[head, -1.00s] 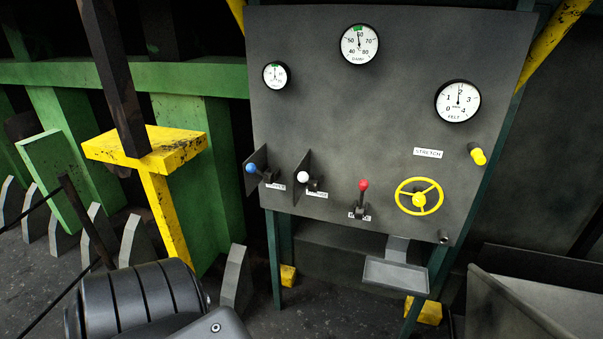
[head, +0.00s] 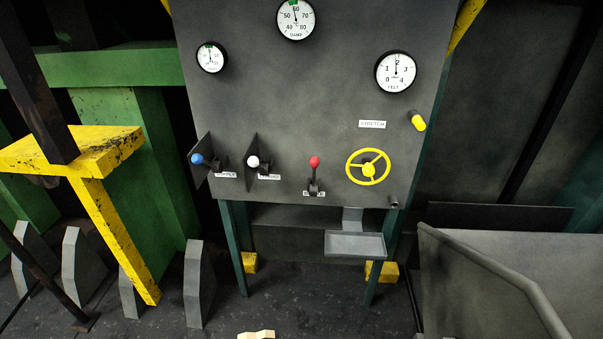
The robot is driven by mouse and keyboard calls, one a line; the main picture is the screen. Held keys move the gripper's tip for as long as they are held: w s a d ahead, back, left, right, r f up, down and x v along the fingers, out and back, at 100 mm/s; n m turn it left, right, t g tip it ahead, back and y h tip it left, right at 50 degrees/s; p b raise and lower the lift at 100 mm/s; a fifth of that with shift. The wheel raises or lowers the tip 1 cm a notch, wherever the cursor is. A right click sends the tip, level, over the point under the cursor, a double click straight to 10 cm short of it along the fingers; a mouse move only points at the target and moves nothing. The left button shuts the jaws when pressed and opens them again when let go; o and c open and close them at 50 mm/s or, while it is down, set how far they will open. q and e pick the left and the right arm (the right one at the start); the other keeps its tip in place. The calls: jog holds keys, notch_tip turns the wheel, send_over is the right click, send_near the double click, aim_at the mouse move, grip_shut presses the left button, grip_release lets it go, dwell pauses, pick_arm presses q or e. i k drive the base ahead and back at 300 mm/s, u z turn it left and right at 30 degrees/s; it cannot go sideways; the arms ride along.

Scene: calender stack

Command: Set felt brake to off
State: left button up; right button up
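A grey control panel (head: 300,130) stands ahead of me. A lever with a red knob (head: 315,162) sits low on it, with the knob up above its dark base. A small label behind this lever is partly hidden, so I cannot read it in full. To its left are a lever with a white knob (head: 253,162) and a lever with a blue knob (head: 197,159), each beside a dark upright plate. A yellow handwheel (head: 368,167) is to the right of the red knob.
Three dials, including the felt dial (head: 396,72), and a yellow knob (head: 417,121) are on the panel. A grey tray (head: 354,244) juts out below. A yellow post (head: 110,235) stands left, a grey bin (head: 490,280) right. A pale object (head: 257,335) shows at the bottom edge.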

aim_at(314, 161)
jog(key=z, duration=0.25)
jog(key=k, duration=0.7)
jog(key=z, duration=0.65)
jog(key=k, duration=0.55)
jog(key=u, duration=0.8)
jog(key=i, duration=1.25)
jog(key=z, duration=0.75)
jog(key=i, duration=0.45)
jog(key=z, duration=0.45)
